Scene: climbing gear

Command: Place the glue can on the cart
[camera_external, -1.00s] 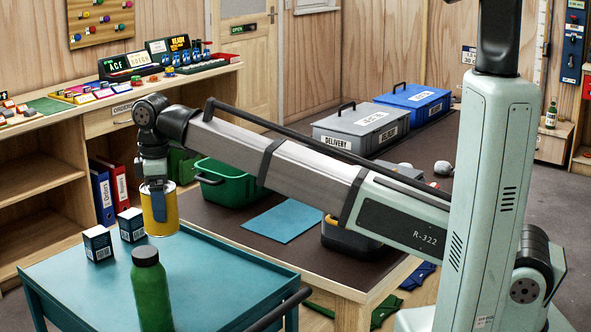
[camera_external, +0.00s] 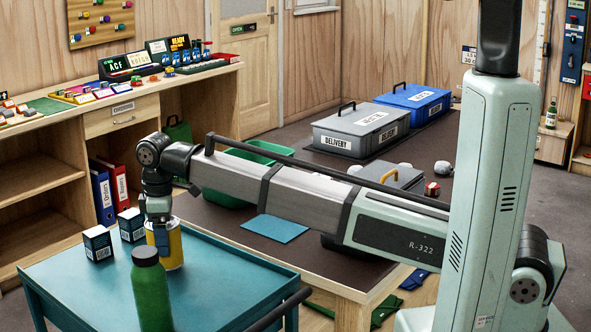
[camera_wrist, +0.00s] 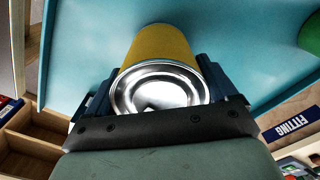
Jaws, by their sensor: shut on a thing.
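The glue can is a yellow can (camera_external: 174,247) with a bare metal end. It is upright at the far edge of the blue-green cart (camera_external: 215,290), at or just above its top; I cannot tell if it touches. My gripper (camera_external: 160,240) is shut on the can from above. In the wrist view the can (camera_wrist: 160,48) sits between both fingers, its shiny metal end towards the camera, with the cart top (camera_wrist: 235,35) behind it.
On the cart, a green bottle (camera_external: 150,295) stands in front of the can, and two small dark boxes (camera_external: 98,243) (camera_external: 131,225) stand to its left. A brown table (camera_external: 300,262) with a green crate (camera_external: 262,152) and a blue sheet (camera_external: 275,228) lies beyond. The cart's right part is clear.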

